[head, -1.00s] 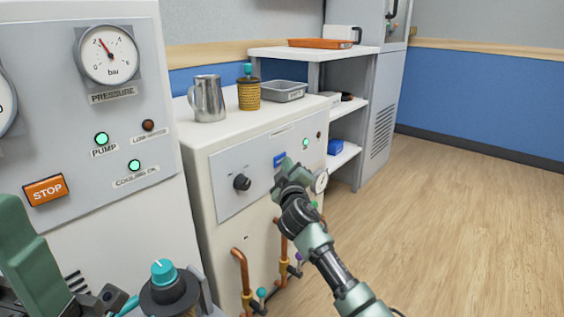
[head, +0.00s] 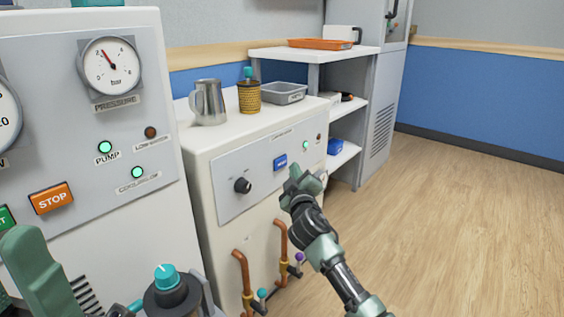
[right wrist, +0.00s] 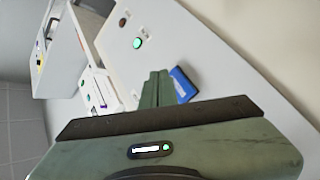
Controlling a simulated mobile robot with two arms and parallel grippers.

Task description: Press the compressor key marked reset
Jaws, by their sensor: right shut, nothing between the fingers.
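The compressor's white cabinet has a grey front panel (head: 226,200) with a blue key (head: 281,162); the lettering on the key is too small to read. The blue key also shows in the right wrist view (right wrist: 183,84), just right of the fingertips. My right gripper (head: 296,176) is shut and empty, in front of the panel, below and right of the key in the head view. The fingers (right wrist: 156,89) appear apart from the key. A black knob (head: 242,186) sits left of the key.
A green lamp (head: 306,145) is right of the key. A metal jug (head: 208,102), a yellow container (head: 249,97) and a grey tray (head: 284,93) stand on top. Copper pipes (head: 240,270) run below. The floor to the right is clear.

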